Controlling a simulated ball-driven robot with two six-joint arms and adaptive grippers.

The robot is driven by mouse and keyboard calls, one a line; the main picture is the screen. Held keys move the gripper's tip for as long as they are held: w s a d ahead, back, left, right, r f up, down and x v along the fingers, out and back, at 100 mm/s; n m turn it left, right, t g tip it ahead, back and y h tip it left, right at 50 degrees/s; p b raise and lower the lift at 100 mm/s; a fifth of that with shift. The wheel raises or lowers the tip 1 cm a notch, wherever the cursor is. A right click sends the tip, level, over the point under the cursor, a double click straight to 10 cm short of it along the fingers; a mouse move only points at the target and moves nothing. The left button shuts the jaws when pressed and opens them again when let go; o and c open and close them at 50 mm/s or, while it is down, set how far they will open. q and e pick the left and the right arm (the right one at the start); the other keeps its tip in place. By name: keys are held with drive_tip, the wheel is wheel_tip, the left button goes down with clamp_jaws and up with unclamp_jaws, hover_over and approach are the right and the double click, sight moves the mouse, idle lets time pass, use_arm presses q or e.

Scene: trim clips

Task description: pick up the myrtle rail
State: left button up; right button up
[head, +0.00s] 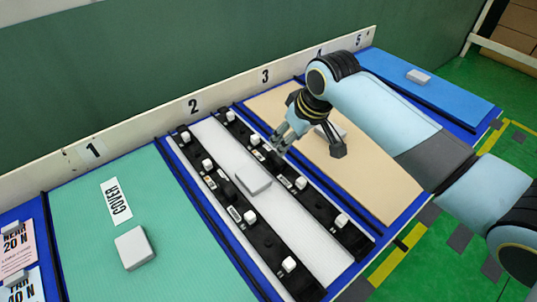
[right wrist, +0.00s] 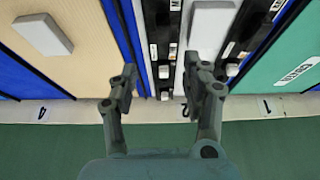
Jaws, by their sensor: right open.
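No label names a myrtle rail; the only green panel is the long teal-green one (head: 85,215) in bay 1, with a white block (head: 134,247) and a "COVER" card on it. Part of it shows at the right of the right wrist view (right wrist: 292,50). My right gripper (head: 310,147) is open and empty, above the border of the white and beige panels, to the right of the green panel. In the right wrist view its fingers (right wrist: 163,90) are apart with nothing between them. My left gripper is not in view.
Two black strips (head: 217,190) with several white clips flank the white panel (head: 215,140), which carries a white block (head: 254,180). A beige panel (head: 375,175) and a blue panel (head: 440,90) lie to the right. A numbered white board (head: 150,118) runs along the back.

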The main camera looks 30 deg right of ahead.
sight(276, 157)
drive_tip(key=x, duration=0.3)
drive_tip(key=shift+s+a+f, duration=0.1)
drive_tip(key=shift+f, duration=0.55)
drive_tip(key=x, duration=0.5)
drive_tip(key=shift+w+a+f+b, duration=0.1)
drive_tip(key=shift+w+a+b, duration=0.1)
drive_tip(key=shift+w+b, duration=0.15)
drive_tip(key=shift+c, duration=2.2)
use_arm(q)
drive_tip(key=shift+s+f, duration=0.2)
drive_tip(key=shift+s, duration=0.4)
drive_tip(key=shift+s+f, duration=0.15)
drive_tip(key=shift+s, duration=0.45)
use_arm(e)
clamp_jaws()
